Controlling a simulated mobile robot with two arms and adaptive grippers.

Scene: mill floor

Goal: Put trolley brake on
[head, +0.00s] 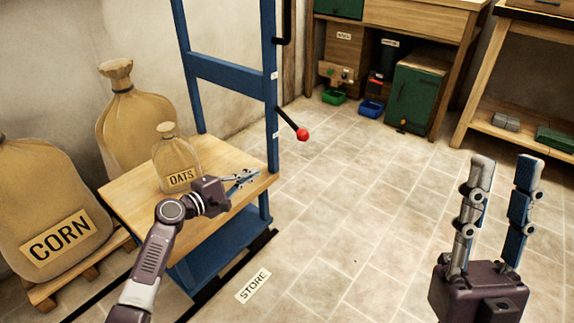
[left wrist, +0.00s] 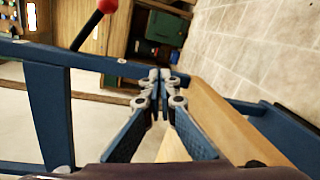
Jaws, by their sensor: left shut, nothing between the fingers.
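The blue trolley (head: 225,72) stands left of centre with a wooden deck (head: 130,200). Its brake lever (head: 287,117) is a black rod with a red knob (head: 302,134), sticking out from the right post and slanting down to the right. The red knob also shows at the top of the left wrist view (left wrist: 107,6). My left gripper (head: 254,174) is shut and empty over the deck's right edge, below and left of the knob and apart from it. My right gripper (head: 508,165) is open and empty over the floor at the right.
An oats sack (head: 180,160) stands on the deck beside my left arm. Corn sack (head: 50,225) and another big sack (head: 130,115) stand at the left. A floor label reads STORE (head: 253,287). A bench with a green cabinet (head: 415,95) is at the back. The middle floor is clear.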

